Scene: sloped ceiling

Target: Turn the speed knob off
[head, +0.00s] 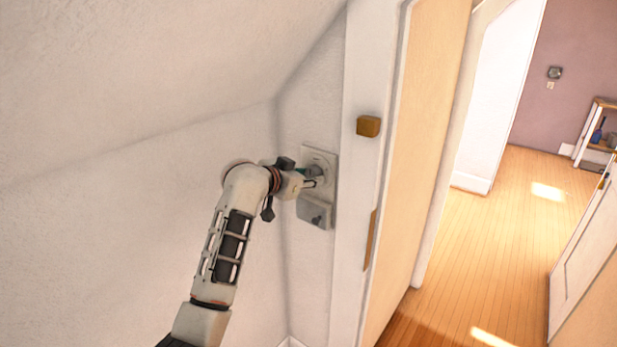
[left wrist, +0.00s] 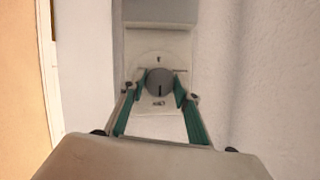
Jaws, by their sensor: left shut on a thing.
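The speed knob (left wrist: 159,82) is a round dark grey dial on a pale wall plate (left wrist: 148,122). In the left wrist view a dark pointer line on it runs toward small lettering on the near side, too blurred to read. My left gripper (left wrist: 158,88) has its green-lined fingers on either side of the knob, shut on it. In the head view the knob (head: 315,170) is partly hidden by my gripper (head: 312,177), and the plate (head: 329,160) is on the narrow wall beside the door frame. My right gripper is not in view.
A grey box (head: 314,212) is mounted just below the plate. A door frame with a wooden block (head: 368,126) stands close on the right. The sloped ceiling (head: 150,70) hangs over my left arm. Open wooden floor (head: 490,240) lies beyond the doorway.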

